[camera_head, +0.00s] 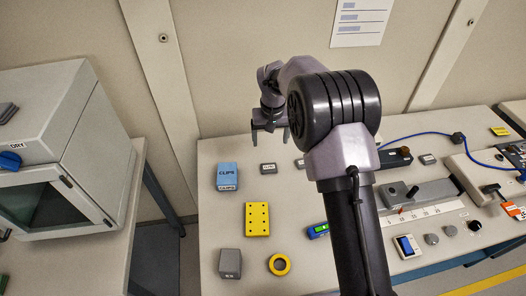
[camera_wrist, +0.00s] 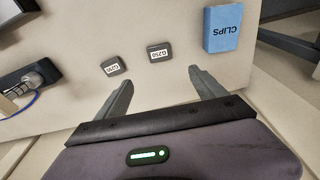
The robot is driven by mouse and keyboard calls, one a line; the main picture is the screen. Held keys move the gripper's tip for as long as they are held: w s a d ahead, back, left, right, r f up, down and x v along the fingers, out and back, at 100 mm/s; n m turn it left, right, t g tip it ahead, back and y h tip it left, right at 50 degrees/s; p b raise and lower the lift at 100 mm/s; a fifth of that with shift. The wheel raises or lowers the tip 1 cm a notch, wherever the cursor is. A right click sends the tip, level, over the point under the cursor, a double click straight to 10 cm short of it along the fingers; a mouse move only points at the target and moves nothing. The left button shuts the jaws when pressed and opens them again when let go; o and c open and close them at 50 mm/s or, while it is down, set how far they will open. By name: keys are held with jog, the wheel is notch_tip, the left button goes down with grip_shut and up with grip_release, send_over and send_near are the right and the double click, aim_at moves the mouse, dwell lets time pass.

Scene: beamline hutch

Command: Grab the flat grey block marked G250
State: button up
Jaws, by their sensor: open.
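The flat grey block marked G250 (camera_wrist: 160,52) lies on the bench top in the wrist view, with its white label readable. In the head view it appears to be the small grey block (camera_head: 268,168) to the right of the blue CLIPS box. My gripper (camera_wrist: 160,78) is open and empty; in the wrist view the block lies beyond the fingertips, roughly in line with the gap between them. In the head view my gripper (camera_head: 268,140) hangs over the back of the bench, behind that block. Contact with the bench cannot be told.
A similar grey block (camera_wrist: 114,66) with a less legible label lies beside G250. The blue CLIPS box (camera_wrist: 222,29) is on its other side. In the head view, a yellow drilled block (camera_head: 257,219), a yellow ring (camera_head: 279,264) and a grey block (camera_head: 230,264) stand nearer the front.

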jog(key=b, duration=0.3)
send_over(269, 167)
jog(key=f, duration=0.7)
jog(key=s+f, duration=0.1)
jog(key=f, duration=0.3)
jog(key=shift+d+f, duration=0.15)
jog(key=shift+f, duration=0.1)
jog(key=f, duration=0.1)
jog(key=f+b, duration=0.1)
jog(key=f, duration=0.1)
jog(key=f+b, duration=0.1)
jog(key=f, duration=0.1)
jog(key=shift+w, duration=0.35)
jog(key=shift+r, duration=0.15)
jog(key=shift+c, duration=0.4)
jog(key=c, duration=1.5)
